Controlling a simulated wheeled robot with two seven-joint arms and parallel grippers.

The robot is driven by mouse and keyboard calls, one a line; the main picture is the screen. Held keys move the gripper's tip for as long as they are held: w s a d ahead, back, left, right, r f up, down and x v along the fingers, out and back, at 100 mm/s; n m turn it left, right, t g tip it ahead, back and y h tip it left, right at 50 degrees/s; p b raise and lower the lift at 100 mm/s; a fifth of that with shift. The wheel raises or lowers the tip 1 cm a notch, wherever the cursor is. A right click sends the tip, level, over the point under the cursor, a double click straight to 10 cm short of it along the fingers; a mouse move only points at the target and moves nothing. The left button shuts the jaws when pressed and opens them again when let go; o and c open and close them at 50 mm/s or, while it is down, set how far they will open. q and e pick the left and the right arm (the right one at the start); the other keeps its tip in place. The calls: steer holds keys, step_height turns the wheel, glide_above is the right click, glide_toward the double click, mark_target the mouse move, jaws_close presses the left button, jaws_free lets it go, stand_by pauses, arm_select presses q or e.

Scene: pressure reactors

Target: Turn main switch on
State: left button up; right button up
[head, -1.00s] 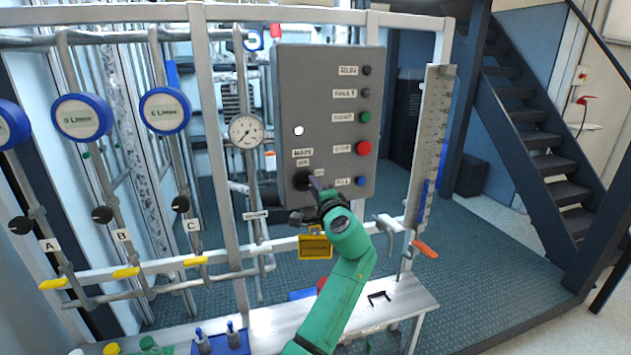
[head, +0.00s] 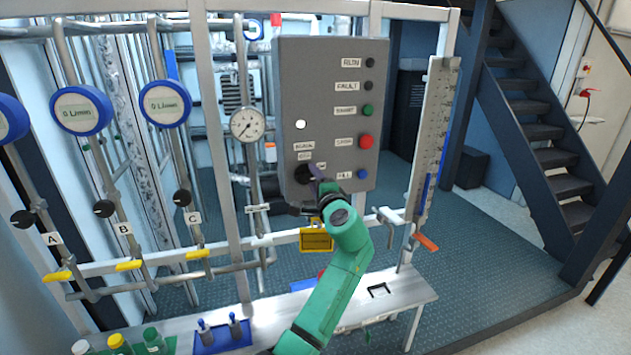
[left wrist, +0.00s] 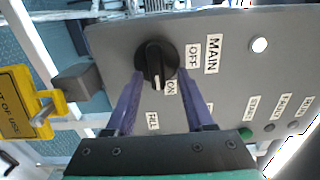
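The main switch is a black round knob with a raised handle (left wrist: 157,62), low on the left of the grey control panel (head: 328,100); it also shows in the head view (head: 303,174), partly covered by my gripper. Its white mark points to the side of the ON label (left wrist: 171,88), away from the OFF label (left wrist: 193,55). My left gripper (left wrist: 160,78) is open, its purple fingers apart on either side of the knob, with clear gaps to the handle. In the head view the gripper (head: 314,172) is at the panel's lower left. My right gripper is not in view.
A white lamp (head: 300,124) sits above the switch. Green and red (head: 366,142) buttons and a blue FILL button (head: 362,174) are to the right. A yellow out-of-use tag (head: 316,240) hangs below the panel. A metal bench (head: 400,300) is underneath.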

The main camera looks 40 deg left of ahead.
arm_select(q)
steer(key=b+v, duration=0.5)
steer(key=v, duration=0.9)
steer(key=shift+s+d, duration=0.2)
steer(key=shift+f, duration=0.1)
